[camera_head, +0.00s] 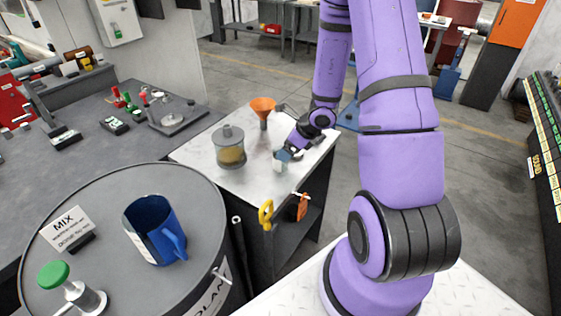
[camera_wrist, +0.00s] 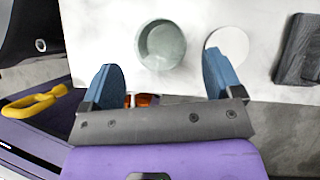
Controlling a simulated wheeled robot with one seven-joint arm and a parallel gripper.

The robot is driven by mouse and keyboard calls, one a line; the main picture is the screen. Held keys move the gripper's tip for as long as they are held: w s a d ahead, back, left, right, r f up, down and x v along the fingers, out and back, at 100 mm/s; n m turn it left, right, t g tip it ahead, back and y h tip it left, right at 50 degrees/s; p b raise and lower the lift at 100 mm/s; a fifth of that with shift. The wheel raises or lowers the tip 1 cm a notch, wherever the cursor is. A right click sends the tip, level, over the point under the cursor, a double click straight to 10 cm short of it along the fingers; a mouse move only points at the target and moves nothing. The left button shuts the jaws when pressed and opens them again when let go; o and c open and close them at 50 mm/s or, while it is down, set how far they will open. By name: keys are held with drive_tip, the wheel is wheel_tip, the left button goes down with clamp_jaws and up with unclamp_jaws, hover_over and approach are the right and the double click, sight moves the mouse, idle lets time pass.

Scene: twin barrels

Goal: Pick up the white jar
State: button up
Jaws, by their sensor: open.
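A small pale, grey-white round jar (camera_wrist: 161,46) stands on the light metal top of a small table (camera_head: 205,155). In the wrist view its open mouth faces the camera, ahead of and between my two blue fingertips. In the head view the jar (camera_head: 280,166) is partly covered by my gripper (camera_head: 286,154), which is just above it. My gripper (camera_wrist: 160,72) is open and empty, with fingers apart to either side of the jar. I cannot tell the exact height gap. A flat white disc (camera_wrist: 229,43) lies right of the jar, partly behind the right finger.
A lidded glass jar with yellowish contents (camera_head: 230,148) and an orange funnel (camera_head: 263,108) stand on the same top. A dark block (camera_wrist: 300,50) lies to the right. Yellow-handled (camera_head: 266,214) and orange-handled (camera_head: 303,208) tools hang at the front edge. A blue jug (camera_head: 150,228) stands on the barrel.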

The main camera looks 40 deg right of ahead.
drive_tip(key=shift+x, duration=2.7)
drive_tip(key=shift+d, duration=0.1)
drive_tip(key=c, duration=1)
